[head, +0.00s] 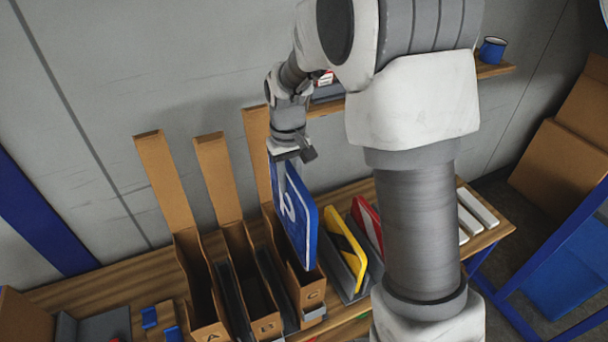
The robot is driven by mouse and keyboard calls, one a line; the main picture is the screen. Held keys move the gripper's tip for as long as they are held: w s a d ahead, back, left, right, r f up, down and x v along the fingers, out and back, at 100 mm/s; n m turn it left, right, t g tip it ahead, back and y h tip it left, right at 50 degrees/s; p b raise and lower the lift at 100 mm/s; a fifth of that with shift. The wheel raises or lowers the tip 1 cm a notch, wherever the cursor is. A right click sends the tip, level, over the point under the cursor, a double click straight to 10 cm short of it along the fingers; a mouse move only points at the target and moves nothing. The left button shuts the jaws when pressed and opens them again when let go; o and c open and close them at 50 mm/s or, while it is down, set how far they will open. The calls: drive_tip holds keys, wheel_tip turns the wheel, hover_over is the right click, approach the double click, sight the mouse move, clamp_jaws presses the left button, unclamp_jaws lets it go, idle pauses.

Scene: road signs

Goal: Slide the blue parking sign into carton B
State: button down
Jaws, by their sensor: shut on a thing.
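The blue parking sign (298,222) has white marking and a thin white border. It hangs upright, edge down, from my gripper (287,160), which is shut on its top edge. Three tall-backed brown cartons stand in a row on the wooden bench. Carton B (267,326) is the middle one, with carton A (211,335) to its left and carton C (314,294) to its right. The sign overlaps carton C in the picture, to the right of carton B's opening. I cannot tell whether its lower edge is above or inside carton C.
A yellow sign (346,252) and a red sign (366,224) stand in a grey rack right of the cartons. White bars (477,208) lie at the bench's right. A shelf with a blue mug (492,50) is behind. My arm hides part of the bench.

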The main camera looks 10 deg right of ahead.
drive_tip(key=s+a, duration=0.4)
drive_tip(key=a, duration=1)
wheel_tip(320, 180, down, 31)
drive_tip(key=b, duration=2.1)
drive_tip(key=shift+d, duration=0.3)
drive_tip(key=shift+s+f+b, duration=0.1)
drive_tip(key=shift+f+b, duration=0.5)
drive_tip(key=shift+f, duration=0.15)
drive_tip(key=c, duration=0.6)
unclamp_jaws()
wheel_tip(320, 180, up, 18)
drive_tip(key=p, duration=0.2)
drive_tip(key=shift+f, duration=0.2)
